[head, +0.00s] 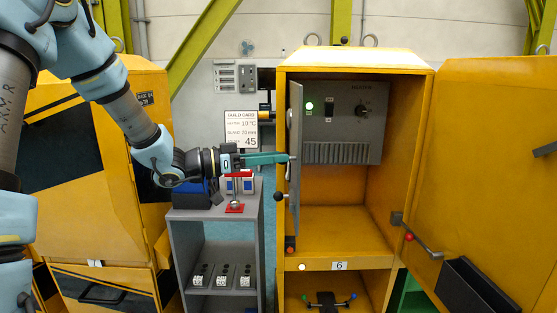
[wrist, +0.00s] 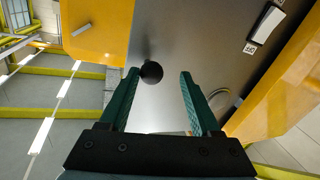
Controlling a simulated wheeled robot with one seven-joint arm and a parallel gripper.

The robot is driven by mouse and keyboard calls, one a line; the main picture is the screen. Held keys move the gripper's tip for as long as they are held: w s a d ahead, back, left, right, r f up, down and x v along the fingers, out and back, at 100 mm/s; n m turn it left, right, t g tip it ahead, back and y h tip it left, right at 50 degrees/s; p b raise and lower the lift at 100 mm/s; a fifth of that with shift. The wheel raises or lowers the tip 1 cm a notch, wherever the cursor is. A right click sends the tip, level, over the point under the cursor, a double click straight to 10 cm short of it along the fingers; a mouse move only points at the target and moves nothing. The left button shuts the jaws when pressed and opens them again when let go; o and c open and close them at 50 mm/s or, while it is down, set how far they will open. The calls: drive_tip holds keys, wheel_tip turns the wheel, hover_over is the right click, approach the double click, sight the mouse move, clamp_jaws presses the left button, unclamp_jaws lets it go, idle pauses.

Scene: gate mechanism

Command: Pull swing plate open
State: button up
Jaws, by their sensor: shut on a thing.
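The grey swing plate (head: 295,190) stands at the left side of the yellow cabinet's opening, seen nearly edge-on in the head view. In the wrist view its flat grey face (wrist: 200,50) fills the middle. My gripper (head: 288,158) comes from the left, its green fingers reaching the plate's edge at mid-height. The gripper (wrist: 160,74) is shut on part of the plate; a gap shows between the fingers, and the exact contact is unclear. A black ball knob (wrist: 151,72) shows between the fingertips, closer to the left finger. In the head view a black knob (head: 281,196) sits low at the plate's edge.
The yellow cabinet (head: 345,262) holds a grey heater panel (head: 345,120) with a green light. Its large yellow door (head: 495,150) stands open at the right. A grey shelf cart (head: 215,214) with small items stands just below my arm. A build card (head: 241,129) hangs behind.

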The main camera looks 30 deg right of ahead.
drive_tip(key=b+v, duration=0.2)
drive_tip(key=v, duration=0.7)
drive_tip(key=shift+a, duration=0.1)
